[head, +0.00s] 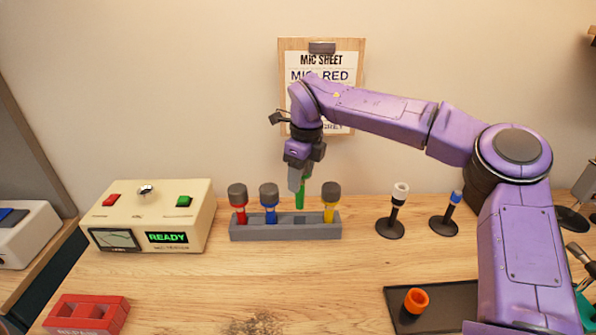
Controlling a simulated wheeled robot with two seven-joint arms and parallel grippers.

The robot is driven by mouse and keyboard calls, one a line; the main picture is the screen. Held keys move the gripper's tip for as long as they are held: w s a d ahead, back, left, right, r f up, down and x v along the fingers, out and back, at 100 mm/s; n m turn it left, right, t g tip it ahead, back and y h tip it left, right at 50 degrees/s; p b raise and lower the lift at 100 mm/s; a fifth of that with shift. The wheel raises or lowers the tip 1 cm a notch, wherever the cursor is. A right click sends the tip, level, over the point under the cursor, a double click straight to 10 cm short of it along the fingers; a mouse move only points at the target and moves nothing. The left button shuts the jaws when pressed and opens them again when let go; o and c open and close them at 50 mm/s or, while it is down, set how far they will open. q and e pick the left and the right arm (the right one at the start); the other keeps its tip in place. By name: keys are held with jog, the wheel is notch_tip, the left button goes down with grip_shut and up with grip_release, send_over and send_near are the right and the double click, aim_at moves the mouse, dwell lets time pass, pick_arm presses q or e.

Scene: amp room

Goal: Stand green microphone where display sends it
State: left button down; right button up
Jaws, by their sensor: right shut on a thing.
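The green microphone (301,197) is upright at the grey rack (286,233), between the blue microphone (269,200) and the yellow microphone (330,200). My right gripper (298,182) reaches down from above and is shut on it; the gripper hides its head. A red microphone (239,200) stands at the rack's left end. The display (167,237) on the cream box (152,200) reads READY. The mic sheet (320,62) on the wall is partly covered by my right arm. My left gripper is not in view.
A stand with a white top (397,212) and a stand with a blue top (446,213) are right of the rack. A dark tray (450,300) with an orange ring-like piece (416,300) lies front right. A red box (88,314) is front left. The middle front is clear.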

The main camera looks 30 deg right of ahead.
aim_at(300, 209)
jog(key=shift+s+f+b, duration=0.35)
jog(key=shift+s+b, duration=0.1)
jog(key=shift+b, duration=0.1)
jog(key=shift+a+f+b, duration=0.1)
jog(key=shift+f+b, duration=0.25)
jog(key=shift+b, duration=0.05)
jog(key=shift+w+f+b, duration=0.25)
jog(key=shift+f+b, duration=0.45)
jog(key=shift+f, duration=0.1)
jog(key=shift+s+f+b, duration=0.2)
jog(key=shift+f+b, duration=0.55)
jog(key=shift+f, duration=0.5)
jog(key=shift+w+f+b, duration=0.1)
jog(key=shift+f+b, duration=0.45)
jog(key=shift+f, duration=0.45)
jog(key=o, duration=1.4)
jog(key=shift+o, duration=0.2)
jog(key=r, duration=0.7)
jog(key=s+r, duration=0.1)
jog(key=r, duration=0.2)
jog(key=shift+d+r, duration=0.25)
jog(key=shift+d, duration=0.1)
